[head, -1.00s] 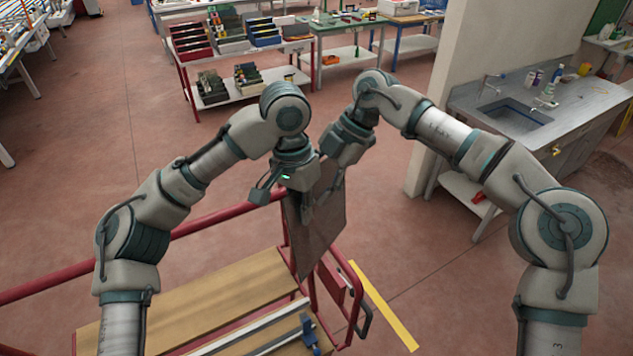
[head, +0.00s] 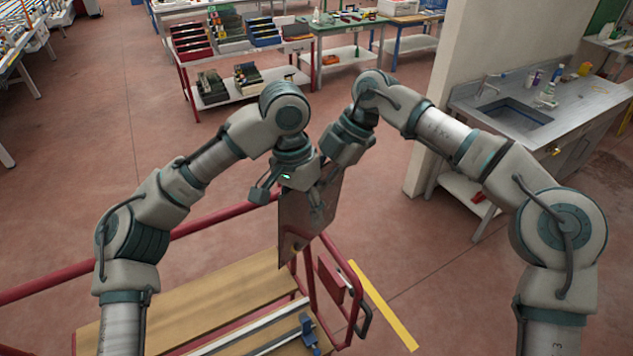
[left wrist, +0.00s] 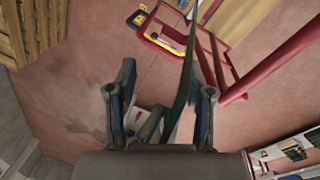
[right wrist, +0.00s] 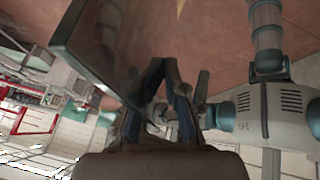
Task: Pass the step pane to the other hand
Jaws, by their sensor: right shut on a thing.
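The step pane (head: 300,228), a thin brownish see-through sheet, hangs tilted above the red-railed cart in the head view. My right gripper (right wrist: 168,78) is shut on it; the pane also shows in the right wrist view (right wrist: 105,50), running to the upper left from the fingers. My left gripper (head: 289,200) is at the pane's upper part, its fingers apart. In the left wrist view the open left fingers (left wrist: 160,98) stand on both sides of the pane (left wrist: 187,75), seen nearly edge-on, closer to the right finger. The right fingertips are largely hidden in the head view.
Below is a cart with red rails (head: 160,237) and a wooden board top (head: 200,300). A yellow floor strip (head: 384,305) lies to its right. A sink counter (head: 560,100) is at right and a shelf cart with bins (head: 240,68) behind. The floor between is clear.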

